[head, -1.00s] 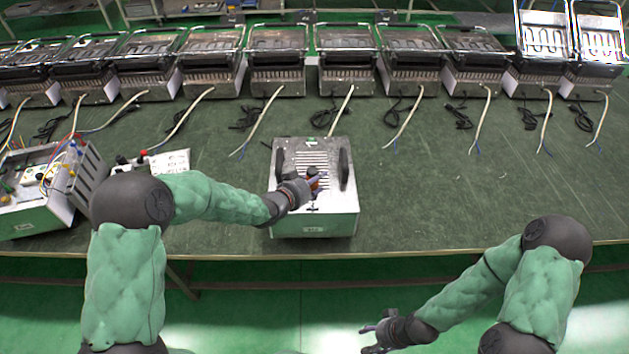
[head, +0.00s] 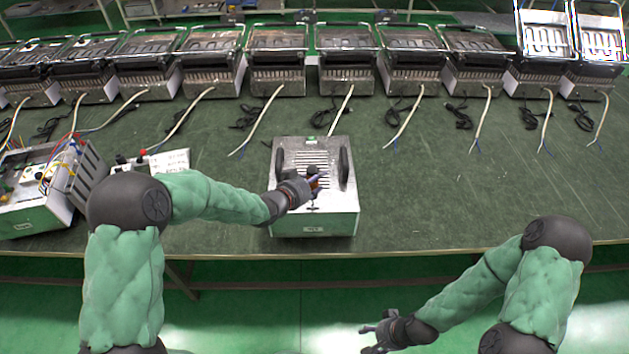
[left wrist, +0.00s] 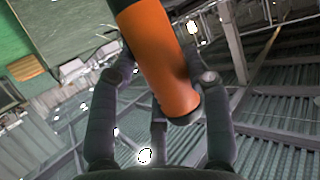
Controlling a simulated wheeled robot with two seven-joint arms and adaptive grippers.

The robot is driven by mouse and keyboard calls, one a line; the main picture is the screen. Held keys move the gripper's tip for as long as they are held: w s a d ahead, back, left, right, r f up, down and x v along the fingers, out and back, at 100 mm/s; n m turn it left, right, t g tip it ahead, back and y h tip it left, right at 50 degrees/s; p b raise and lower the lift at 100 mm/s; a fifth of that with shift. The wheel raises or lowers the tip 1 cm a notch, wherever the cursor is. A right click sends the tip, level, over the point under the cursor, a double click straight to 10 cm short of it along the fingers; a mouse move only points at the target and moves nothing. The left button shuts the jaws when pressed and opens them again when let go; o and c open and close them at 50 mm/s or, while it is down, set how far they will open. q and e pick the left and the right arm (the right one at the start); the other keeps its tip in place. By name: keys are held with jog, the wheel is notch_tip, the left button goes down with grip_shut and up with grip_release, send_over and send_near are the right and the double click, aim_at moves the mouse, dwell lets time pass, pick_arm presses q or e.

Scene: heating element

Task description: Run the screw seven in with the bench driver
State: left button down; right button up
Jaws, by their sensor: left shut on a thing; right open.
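The bench driver (left wrist: 160,55) has an orange body with black ends. In the left wrist view it lies between the fingers of my left gripper (left wrist: 160,85), which is shut on it. In the head view my left gripper (head: 314,186) is over the top of the silver metal unit (head: 300,225), near its slotted middle. The driver's tip and the screw seven cannot be made out. My right gripper (head: 370,338) is open and empty, low in front of the bench.
The unit has two black handles (head: 344,168). A row of grill-like appliances (head: 277,60) with loose cables stands along the back. An open test box (head: 40,200) and a white panel (head: 168,161) are at left. The green bench (head: 470,200) is clear at right.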

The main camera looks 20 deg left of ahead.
aim_at(311, 173)
pick_arm(q)
jog(key=shift+f+b, duration=0.7)
jog(key=shift+b, duration=0.05)
dwell(1.6)
jog(key=shift+r, duration=0.15)
jog(key=shift+r+p, duration=1.65)
jog(key=shift+r, duration=0.85)
jog(key=shift+f, duration=0.1)
